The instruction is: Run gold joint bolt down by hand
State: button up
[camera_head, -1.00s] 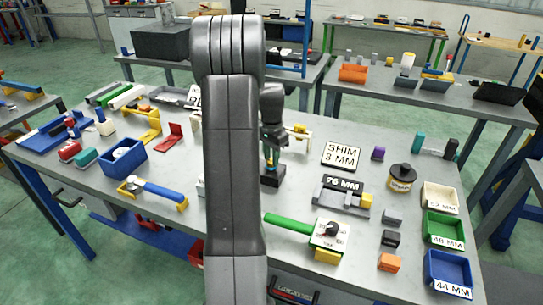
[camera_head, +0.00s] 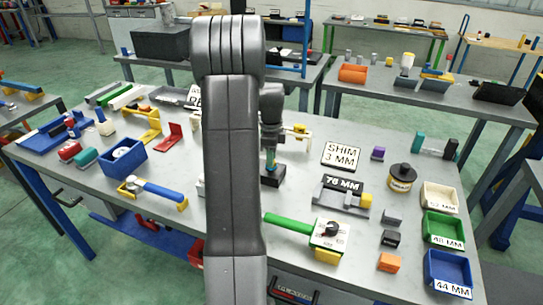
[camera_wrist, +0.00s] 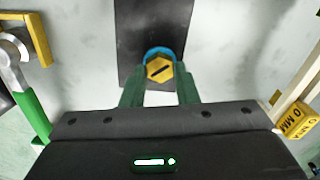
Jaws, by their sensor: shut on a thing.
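The gold joint bolt (camera_wrist: 159,69) shows in the wrist view as a hex head with a dark slot across it. A blue ring-shaped part (camera_wrist: 158,50) curves around its far side. My gripper (camera_wrist: 160,80) has its green fingers on either side of the bolt head and is shut on it. Beneath is a dark block or plate (camera_wrist: 135,28). In the head view my gripper (camera_head: 270,160) points down over the black block (camera_head: 273,179) at the middle of the table. The bolt itself is hidden there, and its thread and depth cannot be seen.
My arm covers much of the table centre in the head view. A 76 MM fixture (camera_head: 343,192), a shim card (camera_head: 341,156) and a green-handled tool (camera_head: 288,223) lie to the right. A blue bin (camera_head: 123,158) and a blue-handled tool (camera_head: 165,194) lie left.

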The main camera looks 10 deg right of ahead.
jog(key=shift+w+r+m, duration=0.15)
jog(key=shift+r+m, duration=0.05)
jog(key=shift+m, duration=0.8)
jog(key=o, duration=0.8)
jog(key=shift+o, duration=1)
jog(key=shift+f, duration=0.1)
notch_tip(320, 180, up, 14)
jog(key=shift+b, duration=0.4)
jog(key=shift+f, duration=0.1)
